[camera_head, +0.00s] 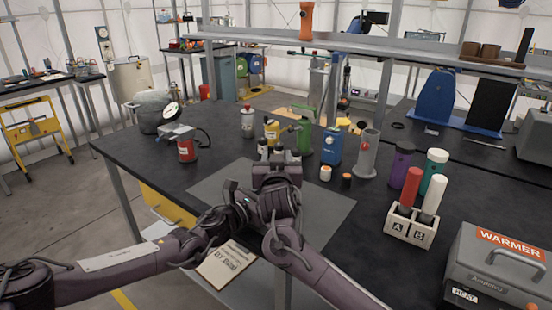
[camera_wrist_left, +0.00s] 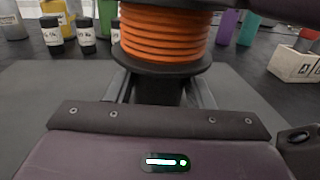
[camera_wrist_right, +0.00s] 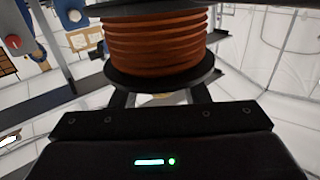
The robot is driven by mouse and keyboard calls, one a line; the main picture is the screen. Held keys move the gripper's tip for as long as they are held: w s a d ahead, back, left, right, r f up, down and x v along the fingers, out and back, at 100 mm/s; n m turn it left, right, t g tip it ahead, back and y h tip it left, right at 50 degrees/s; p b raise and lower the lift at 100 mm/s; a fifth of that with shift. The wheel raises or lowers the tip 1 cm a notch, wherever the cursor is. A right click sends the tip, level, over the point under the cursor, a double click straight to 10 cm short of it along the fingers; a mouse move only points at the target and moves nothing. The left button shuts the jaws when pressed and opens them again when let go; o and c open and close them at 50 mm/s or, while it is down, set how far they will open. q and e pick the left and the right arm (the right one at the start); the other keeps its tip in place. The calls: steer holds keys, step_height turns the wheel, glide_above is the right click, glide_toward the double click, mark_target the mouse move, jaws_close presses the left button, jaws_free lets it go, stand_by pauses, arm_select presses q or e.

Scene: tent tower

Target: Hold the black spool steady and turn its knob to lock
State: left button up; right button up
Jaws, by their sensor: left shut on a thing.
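The black spool (camera_wrist_left: 165,40), wound with orange line, fills the upper middle of the left wrist view. Its lower black flange and a dark part below it show between the left gripper's (camera_wrist_left: 160,92) fingers, which are shut on it. The spool also shows in the right wrist view (camera_wrist_right: 157,45), close in front of the right gripper (camera_wrist_right: 160,98). The right fingers stand apart below its flange; their contact is unclear. In the head view both arms meet above the grey mat, with the right gripper (camera_head: 277,152) in front, and the orange winding is hidden. I cannot make out the knob.
The grey mat (camera_head: 335,210) lies on the black table (camera_head: 140,150). Bottles, a blue box (camera_head: 331,146) and a grey cylinder stand (camera_head: 367,153) are behind the grippers. An A/B holder (camera_head: 409,227) and a warmer box (camera_head: 495,270) stand at right.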

steer(key=s, duration=1.2)
step_height(320, 180, up, 5)
steer(key=w+a+n+t+y, duration=0.15)
steer(key=n+y, duration=0.65)
steer(key=n, duration=1.4)
steer(key=w+d+f+n+g+y, duration=0.1)
steer(key=d+f+n+g, duration=0.2)
steer(key=n, duration=0.8)
steer(key=d+f+n+g+y, duration=0.2)
steer(key=d+n, duration=0.4)
steer(key=n, duration=0.4)
steer(key=x, duration=1.2)
steer(key=shift+a, duration=0.1)
steer(key=shift+s, duration=0.1)
